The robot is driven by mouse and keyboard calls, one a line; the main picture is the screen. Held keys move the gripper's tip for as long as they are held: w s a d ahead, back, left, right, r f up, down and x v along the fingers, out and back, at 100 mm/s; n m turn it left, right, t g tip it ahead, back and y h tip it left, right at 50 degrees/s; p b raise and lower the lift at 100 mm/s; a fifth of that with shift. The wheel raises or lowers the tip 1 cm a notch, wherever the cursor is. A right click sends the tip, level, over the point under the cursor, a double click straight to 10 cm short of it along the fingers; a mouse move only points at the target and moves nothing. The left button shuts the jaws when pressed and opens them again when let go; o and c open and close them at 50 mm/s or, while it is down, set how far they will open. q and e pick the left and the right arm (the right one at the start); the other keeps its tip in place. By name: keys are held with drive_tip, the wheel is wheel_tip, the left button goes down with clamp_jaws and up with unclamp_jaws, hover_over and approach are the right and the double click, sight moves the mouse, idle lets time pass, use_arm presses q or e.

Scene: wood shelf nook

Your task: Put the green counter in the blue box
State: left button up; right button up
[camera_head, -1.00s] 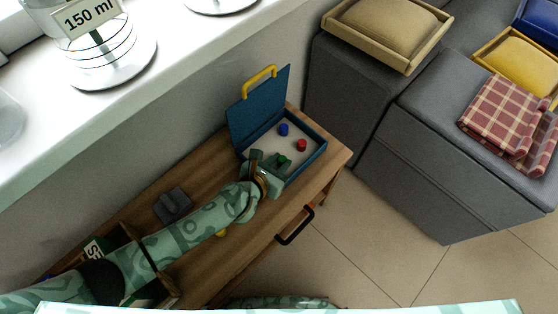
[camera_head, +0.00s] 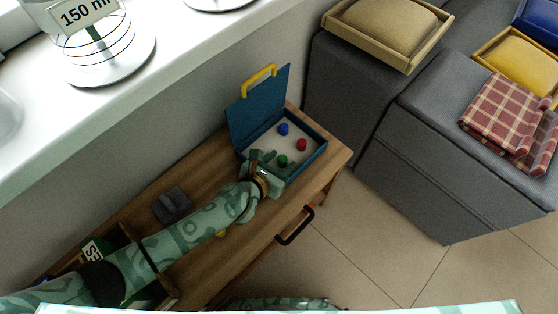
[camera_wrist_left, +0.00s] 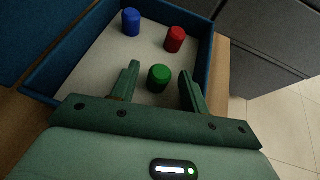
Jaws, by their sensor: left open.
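The green counter (camera_head: 282,161) stands on the pale floor of the open blue box (camera_head: 309,167), near its front left side. In the left wrist view the green counter (camera_wrist_left: 159,78) lies between the spread fingertips of my left gripper (camera_wrist_left: 160,82), apart from both fingers. In the head view my left gripper (camera_head: 268,164) reaches over the box's near left edge, open and holding nothing. The blue box's wall (camera_wrist_left: 60,75) also shows in the left wrist view. My right gripper is not in view.
A blue counter (camera_head: 284,130) and a red counter (camera_head: 302,145) also stand in the box. Its lid (camera_head: 257,103) with a yellow handle is raised at the back. A grey object (camera_head: 172,205) sits on the wooden cabinet top (camera_head: 205,190), with bare wood around it.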

use_arm(q)
drive_tip(key=p+v, duration=0.5)
drive_tip(key=v, duration=0.6)
drive_tip(key=shift+s+r+p, duration=0.15)
drive_tip(key=shift+r+p, duration=0.1)
drive_tip(key=shift+p, duration=0.15)
drive_tip(key=shift+s+a+r, duration=0.15)
drive_tip(key=shift+s+a, duration=0.1)
drive_tip(key=shift+s, duration=0.05)
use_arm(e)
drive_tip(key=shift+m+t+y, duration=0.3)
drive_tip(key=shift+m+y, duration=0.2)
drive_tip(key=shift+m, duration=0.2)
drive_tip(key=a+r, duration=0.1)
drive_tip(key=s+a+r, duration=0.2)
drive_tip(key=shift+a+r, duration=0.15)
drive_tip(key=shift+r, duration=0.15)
